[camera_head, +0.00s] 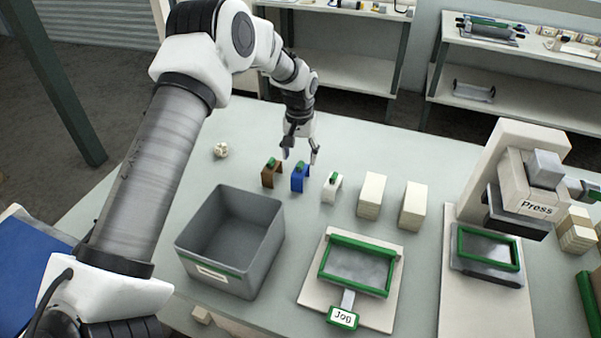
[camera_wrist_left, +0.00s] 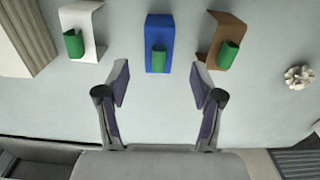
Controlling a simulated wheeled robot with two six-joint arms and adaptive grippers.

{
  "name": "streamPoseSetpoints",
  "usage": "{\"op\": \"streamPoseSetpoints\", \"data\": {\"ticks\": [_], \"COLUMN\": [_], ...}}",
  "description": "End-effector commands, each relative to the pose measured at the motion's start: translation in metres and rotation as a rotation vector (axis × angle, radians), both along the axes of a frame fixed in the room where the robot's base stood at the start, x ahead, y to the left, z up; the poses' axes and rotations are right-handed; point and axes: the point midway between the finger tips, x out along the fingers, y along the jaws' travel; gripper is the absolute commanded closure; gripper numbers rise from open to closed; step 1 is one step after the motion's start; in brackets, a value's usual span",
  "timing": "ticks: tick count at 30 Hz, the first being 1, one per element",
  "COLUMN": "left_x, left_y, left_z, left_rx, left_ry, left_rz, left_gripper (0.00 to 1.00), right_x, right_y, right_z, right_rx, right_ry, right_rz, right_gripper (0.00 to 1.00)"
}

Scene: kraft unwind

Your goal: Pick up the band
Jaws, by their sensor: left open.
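Three small arch-shaped pieces, each with a green tab, stand in a row on the table: brown (camera_head: 270,174), blue (camera_head: 298,178) and white (camera_head: 331,187). I cannot tell which one the task calls the band. My left gripper (camera_head: 299,157) is open and empty just behind the blue piece. In the left wrist view, the blue piece (camera_wrist_left: 158,45) is centred beyond the open fingers (camera_wrist_left: 158,84), apart from them. The white piece (camera_wrist_left: 82,32) is to its left and the brown piece (camera_wrist_left: 222,42) to its right. My right gripper is out of view.
A grey open bin (camera_head: 252,281), a Jog tray (camera_head: 392,292) and a Press (camera_head: 530,205) stand on the table. Two pale stacks (camera_head: 371,196) are right of the white piece. A crumpled ball (camera_head: 221,150) lies to the left. The table behind the row is clear.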

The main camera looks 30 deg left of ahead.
Motion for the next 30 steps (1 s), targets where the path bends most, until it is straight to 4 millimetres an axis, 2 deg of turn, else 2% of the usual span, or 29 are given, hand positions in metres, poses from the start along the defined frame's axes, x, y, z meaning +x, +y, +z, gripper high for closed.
{"op": "streamPoseSetpoints", "data": {"ticks": [9, 12, 19, 20, 21, 23, 24, 25, 30], "left_x": [0.002, 0.002, 0.003, 0.003, 0.003, 0.003, 0.003, 0.003, 0.003], "left_y": [-0.001, -0.001, -0.001, -0.001, -0.001, -0.001, -0.001, -0.001, -0.001], "left_z": [-0.044, -0.061, -0.068, -0.068, -0.068, -0.068, -0.068, -0.068, -0.068], "left_rx": [0.001, -0.001, -0.001, -0.001, -0.001, -0.001, -0.001, -0.001, -0.001], "left_ry": [0.004, 0.002, -0.001, -0.001, 0.0, 0.0, 0.0, 0.0, 0.0], "left_rz": [0.0, 0.0, 0.0, 0.0, 0.0, 0.0, -0.001, -0.001, -0.001], "left_gripper": [0.33, 0.33, 0.33, 0.37, 0.51, 0.65, 0.76, 0.79, 0.79], "right_x": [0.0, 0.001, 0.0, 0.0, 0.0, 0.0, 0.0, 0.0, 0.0], "right_y": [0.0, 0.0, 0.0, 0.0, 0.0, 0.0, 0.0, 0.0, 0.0], "right_z": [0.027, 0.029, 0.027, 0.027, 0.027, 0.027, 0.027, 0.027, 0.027], "right_rx": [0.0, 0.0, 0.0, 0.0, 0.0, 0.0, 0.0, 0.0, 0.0], "right_ry": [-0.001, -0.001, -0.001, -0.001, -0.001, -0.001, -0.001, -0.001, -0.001], "right_rz": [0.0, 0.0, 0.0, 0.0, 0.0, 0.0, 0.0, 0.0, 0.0], "right_gripper": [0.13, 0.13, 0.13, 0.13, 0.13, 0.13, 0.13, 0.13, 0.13]}}
